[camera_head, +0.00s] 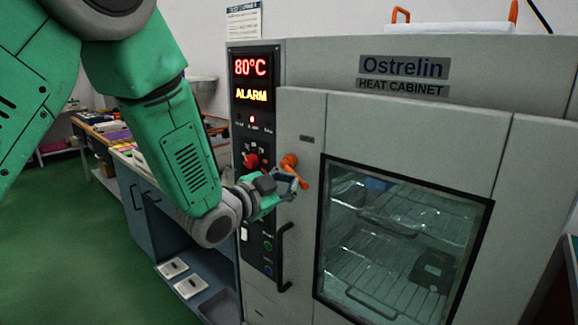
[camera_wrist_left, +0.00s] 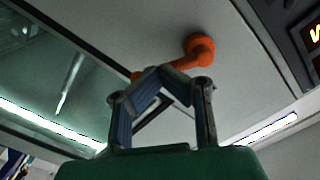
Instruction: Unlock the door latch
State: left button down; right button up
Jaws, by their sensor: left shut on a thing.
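The door latch is an orange handle (camera_head: 290,163) on the grey door of the heat cabinet (camera_head: 400,125), left of its window. It also shows in the left wrist view (camera_wrist_left: 200,50), with a round hub and an arm reaching down to the left. My left gripper (camera_head: 292,186) is at the latch, its fingers shut on the arm of the handle. In the left wrist view the fingertips (camera_wrist_left: 160,75) meet at the lower end of that arm and hide part of it. The cabinet door looks closed. My right gripper is not in view.
A control panel (camera_head: 254,110) left of the door reads 80°C and ALARM, with a red knob (camera_head: 250,160). A black vertical door handle (camera_head: 283,258) stands below the latch. Wire racks (camera_head: 385,265) show through the window. A workbench (camera_head: 135,200) is at left; green floor lies before it.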

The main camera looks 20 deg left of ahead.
pick_arm(q)
jog(key=shift+s+d+r, duration=0.15)
jog(key=shift+d+r, duration=0.2)
jog(key=shift+d, duration=0.3)
jog(key=shift+s+d+r, duration=0.1)
jog(key=shift+d, duration=0.35)
jog(key=shift+a, duration=0.5)
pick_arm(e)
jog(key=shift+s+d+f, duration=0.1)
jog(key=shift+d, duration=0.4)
pick_arm(q)
jog(key=shift+d, duration=0.1)
